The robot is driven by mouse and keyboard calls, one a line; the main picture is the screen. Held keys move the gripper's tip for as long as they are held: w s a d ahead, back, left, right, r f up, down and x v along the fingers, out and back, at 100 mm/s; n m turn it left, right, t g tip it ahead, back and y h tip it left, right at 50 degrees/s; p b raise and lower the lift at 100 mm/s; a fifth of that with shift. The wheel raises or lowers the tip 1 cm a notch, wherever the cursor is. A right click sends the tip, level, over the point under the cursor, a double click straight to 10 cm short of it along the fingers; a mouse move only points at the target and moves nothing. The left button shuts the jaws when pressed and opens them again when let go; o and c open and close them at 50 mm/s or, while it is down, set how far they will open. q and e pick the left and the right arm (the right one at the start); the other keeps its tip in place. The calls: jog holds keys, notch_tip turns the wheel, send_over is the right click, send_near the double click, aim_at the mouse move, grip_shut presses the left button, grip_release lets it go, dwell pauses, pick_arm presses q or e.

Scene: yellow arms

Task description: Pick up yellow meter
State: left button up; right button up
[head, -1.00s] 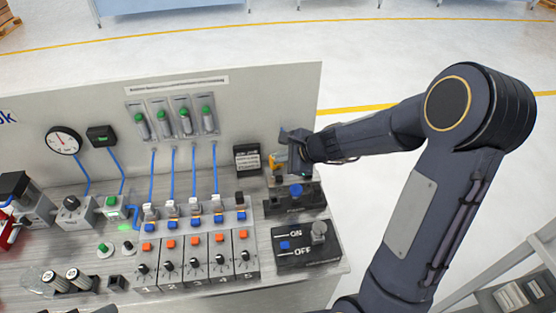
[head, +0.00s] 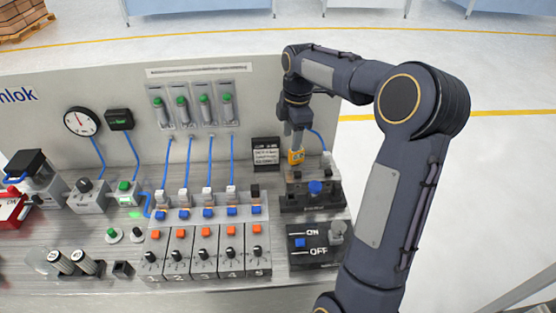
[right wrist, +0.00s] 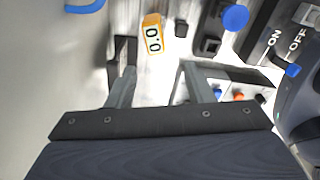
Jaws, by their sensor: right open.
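The yellow meter (head: 296,157) is a small yellow-orange block at the right end of the panel bench, near the back panel. In the right wrist view the meter (right wrist: 152,34) shows a white display reading 0.0. My right gripper (head: 297,142) reaches down from above it in the head view and partly hides it. In the right wrist view the right gripper (right wrist: 160,85) has its two fingers apart with nothing between them, and the meter lies just beyond the fingertips. My left gripper is not in view.
A black block with a blue knob (head: 315,187) stands beside the meter. An ON/OFF switch box (head: 316,245) sits in front. A black label sign (head: 265,155) is to the left. The back panel (head: 100,85) rises close behind. Numbered switch modules (head: 204,252) fill the bench's middle.

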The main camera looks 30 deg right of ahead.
aim_at(296, 158)
jog(key=shift+d+r+n+h, duration=0.1)
jog(key=shift+d+n+h, duration=0.2)
jog(key=shift+d+n, duration=0.2)
jog(key=shift+f, duration=0.2)
jog(key=f, duration=0.4)
jog(key=d+f+p, duration=0.1)
jog(key=f, duration=0.2)
jog(key=shift+w+f, duration=0.1)
grip_shut()
